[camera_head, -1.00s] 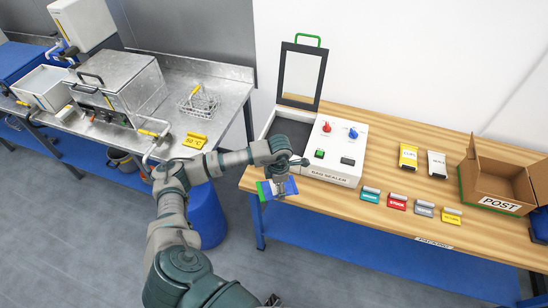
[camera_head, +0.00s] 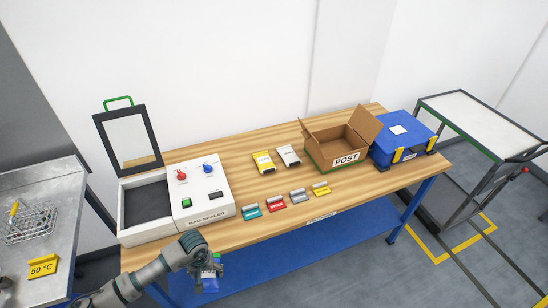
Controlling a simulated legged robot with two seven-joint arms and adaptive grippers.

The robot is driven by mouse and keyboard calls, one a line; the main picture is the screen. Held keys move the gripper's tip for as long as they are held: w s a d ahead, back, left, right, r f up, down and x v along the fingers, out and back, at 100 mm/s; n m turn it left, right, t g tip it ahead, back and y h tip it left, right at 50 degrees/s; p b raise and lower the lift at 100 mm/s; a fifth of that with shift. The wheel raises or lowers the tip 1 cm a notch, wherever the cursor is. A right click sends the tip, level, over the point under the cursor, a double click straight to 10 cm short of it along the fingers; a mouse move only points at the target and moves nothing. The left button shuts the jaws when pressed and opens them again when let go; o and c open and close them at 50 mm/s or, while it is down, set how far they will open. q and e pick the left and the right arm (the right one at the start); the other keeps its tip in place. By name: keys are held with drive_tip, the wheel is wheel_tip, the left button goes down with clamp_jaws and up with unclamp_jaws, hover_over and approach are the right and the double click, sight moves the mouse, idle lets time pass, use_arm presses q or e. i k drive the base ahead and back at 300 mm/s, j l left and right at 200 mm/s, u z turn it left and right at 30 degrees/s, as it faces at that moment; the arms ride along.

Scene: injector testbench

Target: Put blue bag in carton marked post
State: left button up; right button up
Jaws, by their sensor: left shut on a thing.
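The carton marked POST (camera_head: 346,159) stands with its flaps open on the wooden table, right of the middle of the head view. My left gripper (camera_head: 208,269) is at the lower middle of the view, in front of the table's near edge, and points down. It is shut on the blue bag (camera_head: 211,284), which hangs below the fingers and shows a bit of green. The gripper and arm partly hide the bag. The bag is well to the left of the carton and nearer to me. My right gripper is not in view.
The bag sealer (camera_head: 204,205) stands at the table's left with its lid up. Several coloured small holders (camera_head: 275,202) line the front edge. Two packets (camera_head: 263,161) lie behind them. A blue case (camera_head: 404,140) is right of the carton. A trolley (camera_head: 480,115) stands far right.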

sight(333, 155)
drive_tip(key=i+l, duration=0.1)
drive_tip(key=l, duration=0.35)
drive_tip(key=i+l, duration=0.1)
drive_tip(key=l, duration=0.35)
drive_tip(key=i+l, duration=0.1)
drive_tip(key=l, duration=0.3)
drive_tip(key=i+l, duration=0.1)
drive_tip(key=l, duration=0.35)
drive_tip(key=i+l, duration=0.1)
drive_tip(key=l, duration=0.35)
